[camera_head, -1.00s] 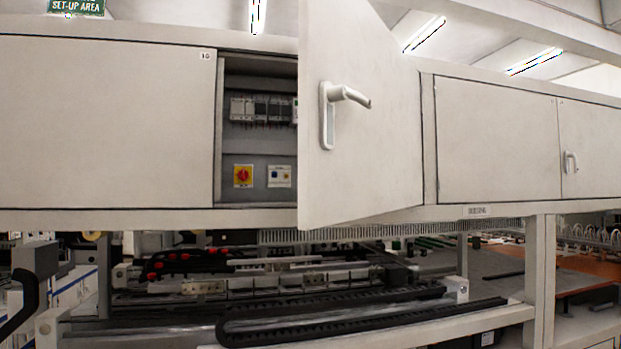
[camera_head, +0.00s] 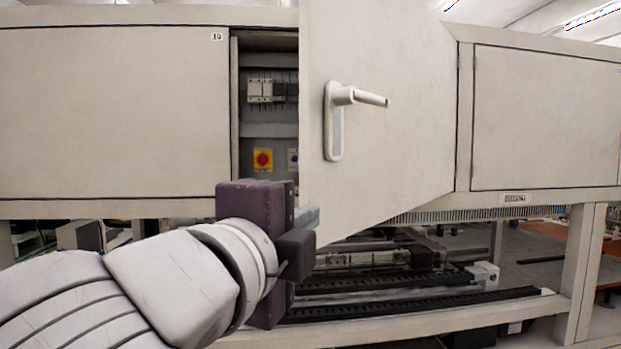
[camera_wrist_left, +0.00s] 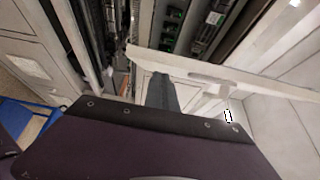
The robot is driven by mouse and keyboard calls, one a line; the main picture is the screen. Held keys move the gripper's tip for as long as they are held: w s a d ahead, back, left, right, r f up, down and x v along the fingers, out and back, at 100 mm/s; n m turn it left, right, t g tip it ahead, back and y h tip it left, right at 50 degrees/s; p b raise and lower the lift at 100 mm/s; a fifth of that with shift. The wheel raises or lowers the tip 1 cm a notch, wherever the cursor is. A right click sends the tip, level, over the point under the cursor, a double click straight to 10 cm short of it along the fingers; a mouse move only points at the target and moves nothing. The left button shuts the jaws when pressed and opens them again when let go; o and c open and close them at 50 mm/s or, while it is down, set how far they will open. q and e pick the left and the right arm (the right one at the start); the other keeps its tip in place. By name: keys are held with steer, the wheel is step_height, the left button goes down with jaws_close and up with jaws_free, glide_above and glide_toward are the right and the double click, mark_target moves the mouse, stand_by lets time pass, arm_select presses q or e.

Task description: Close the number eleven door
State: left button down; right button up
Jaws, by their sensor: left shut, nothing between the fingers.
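A cream cabinet door (camera_head: 405,120) stands swung open, hinged on its right side, with a white lever handle (camera_head: 336,125) on its face. No number shows on it. It is next to the shut door (camera_head: 110,110) labelled 10. In the left wrist view the open door (camera_wrist_left: 230,76) shows as a slanting edge-on panel. My left gripper (camera_head: 312,216) is shut and empty, in front of the opening near the door's lower free edge. The fingers (camera_wrist_left: 163,92) appear beside the door panel in the wrist view; contact cannot be told. My right gripper is not in view.
The open compartment holds grey electrical modules (camera_head: 268,90) and a yellow-and-red switch (camera_head: 263,160). A shut door (camera_head: 545,115) lies right of the open one. Below the cabinet are a frame rail (camera_head: 440,322) and black cable tracks (camera_head: 420,303).

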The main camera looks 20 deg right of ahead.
mark_target(347, 198)
arm_select(q)
steer(key=s+d+r+m+g+h, duration=0.1)
steer(key=s+d+g+h, duration=0.15)
steer(key=s, duration=0.25)
steer(key=shift+t+y, duration=0.45)
steer(key=w+d+p, duration=0.2)
steer(key=w, duration=0.1)
steer(key=w+d+p, duration=0.2)
steer(key=w+p, duration=0.1)
steer(key=w+d+p, duration=0.2)
steer(key=w+p, duration=0.1)
steer(key=w, duration=0.1)
steer(key=shift+w+d+r, duration=0.1)
steer(key=shift+d+r, duration=0.2)
steer(key=shift+d, duration=0.05)
steer(key=shift+w+a+f, duration=0.2)
steer(key=shift+w+a, duration=0.1)
steer(key=shift+a, duration=0.25)
steer(key=shift+d, duration=0.25)
steer(key=shift+d, duration=0.1)
